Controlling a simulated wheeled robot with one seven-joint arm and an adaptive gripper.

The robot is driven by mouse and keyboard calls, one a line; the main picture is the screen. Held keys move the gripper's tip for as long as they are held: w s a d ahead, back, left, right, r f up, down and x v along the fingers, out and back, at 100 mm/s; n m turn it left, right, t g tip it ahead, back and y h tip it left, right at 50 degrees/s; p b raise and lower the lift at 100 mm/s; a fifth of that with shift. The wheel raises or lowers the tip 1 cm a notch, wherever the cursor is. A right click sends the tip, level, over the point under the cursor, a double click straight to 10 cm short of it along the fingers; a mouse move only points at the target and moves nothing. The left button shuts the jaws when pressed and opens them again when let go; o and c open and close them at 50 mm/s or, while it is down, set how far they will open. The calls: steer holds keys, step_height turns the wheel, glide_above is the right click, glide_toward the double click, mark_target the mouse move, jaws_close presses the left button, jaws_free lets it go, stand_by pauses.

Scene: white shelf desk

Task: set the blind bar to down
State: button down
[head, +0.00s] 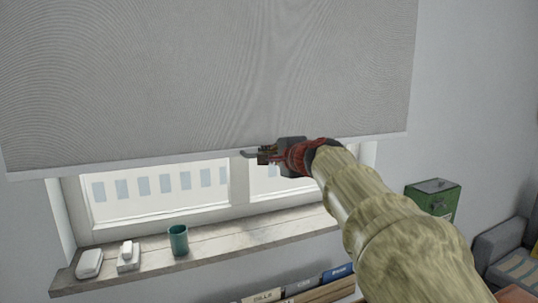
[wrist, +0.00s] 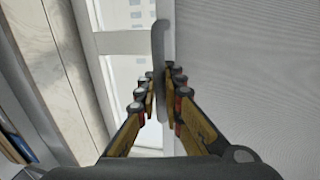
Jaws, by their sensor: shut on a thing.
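The blind (head: 200,75) is a large grey fabric sheet covering the upper window, with a pale bar (head: 120,164) along its bottom edge. The bar hangs slightly above the window's lower panes. My gripper (head: 258,154) is at the bar, right of its middle. In the wrist view my gripper (wrist: 164,105) has its two fingers closed around a slim grey handle (wrist: 158,55) at the bar's edge. The blind fabric (wrist: 245,70) fills the right side of that view. My gripper and forearm hide part of the bar in the head view.
A wooden sill (head: 210,242) runs below, holding a teal cup (head: 178,240) and small white items (head: 89,263) at its left. A green box (head: 434,199) stands at the right. Binders (head: 300,287) are below. The space between bar and sill looks clear.

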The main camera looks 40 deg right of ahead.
step_height(320, 180, down, 3)
steer(key=shift+r+b, duration=0.2)
steer(key=shift+b, duration=0.6)
steer(key=c, duration=2)
jaws_free()
steer(key=shift+o, duration=0.2)
steer(key=shift+s, duration=0.1)
steer(key=v, duration=1.2)
